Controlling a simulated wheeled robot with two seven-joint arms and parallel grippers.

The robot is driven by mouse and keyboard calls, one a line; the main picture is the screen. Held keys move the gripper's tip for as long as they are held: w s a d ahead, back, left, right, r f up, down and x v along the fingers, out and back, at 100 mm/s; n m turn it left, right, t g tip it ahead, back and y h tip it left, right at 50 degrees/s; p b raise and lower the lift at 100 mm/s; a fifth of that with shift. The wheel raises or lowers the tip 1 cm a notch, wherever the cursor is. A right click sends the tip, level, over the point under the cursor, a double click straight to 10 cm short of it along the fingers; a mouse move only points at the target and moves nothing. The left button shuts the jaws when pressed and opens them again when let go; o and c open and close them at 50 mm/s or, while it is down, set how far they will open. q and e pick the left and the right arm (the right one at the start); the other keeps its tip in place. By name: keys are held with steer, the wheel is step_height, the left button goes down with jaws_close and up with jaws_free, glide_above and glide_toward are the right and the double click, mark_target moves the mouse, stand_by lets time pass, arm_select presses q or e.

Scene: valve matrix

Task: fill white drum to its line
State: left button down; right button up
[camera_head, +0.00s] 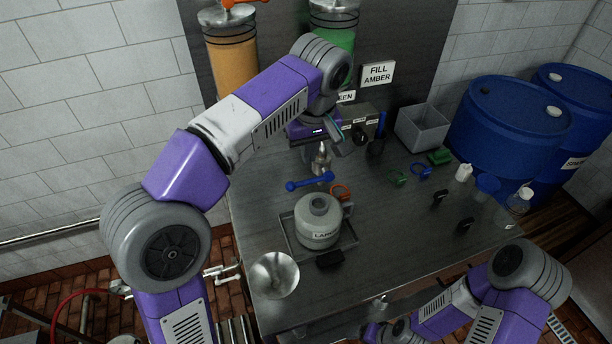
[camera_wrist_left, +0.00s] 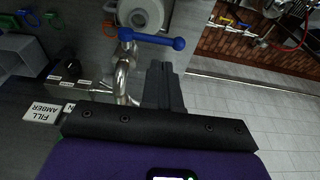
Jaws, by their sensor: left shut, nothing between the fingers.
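A whitish, round-shouldered drum (camera_head: 318,220) with a label, probably "LARGE", stands upright on a dark tray (camera_head: 345,236) on the metal table. Its fill level and line cannot be made out. Above it is a metal spout (camera_head: 321,160) with a blue lever (camera_head: 310,183); the lever (camera_wrist_left: 152,39) and the drum top (camera_wrist_left: 140,14) also show in the left wrist view. A sign reads "FILL AMBER" (camera_head: 378,74). Amber (camera_head: 232,65) and green (camera_head: 335,38) tanks hang behind. My left gripper (camera_wrist_left: 165,85) is shut and empty beside the spout.
A metal funnel (camera_head: 274,275) stands at the table's front left. A grey bin (camera_head: 421,128), small coloured clips and white-capped bottles (camera_head: 463,173) occupy the right side. Blue drums (camera_head: 510,125) stand beyond. My right arm is at the lower right.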

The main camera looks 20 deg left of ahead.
mark_target(305, 181)
arm_select(q)
steer(key=f, duration=0.3)
steer(key=w+f, duration=0.1)
steer(key=f, duration=0.2)
steer(key=a+f+b, duration=0.1)
steer(key=f, duration=0.1)
steer(key=shift+w+f, duration=0.35)
steer(key=shift+f, duration=0.05)
arm_select(e)
steer(key=shift+w+f, duration=0.1)
steer(key=shift+f, duration=0.65)
steer(key=shift+f, duration=0.1)
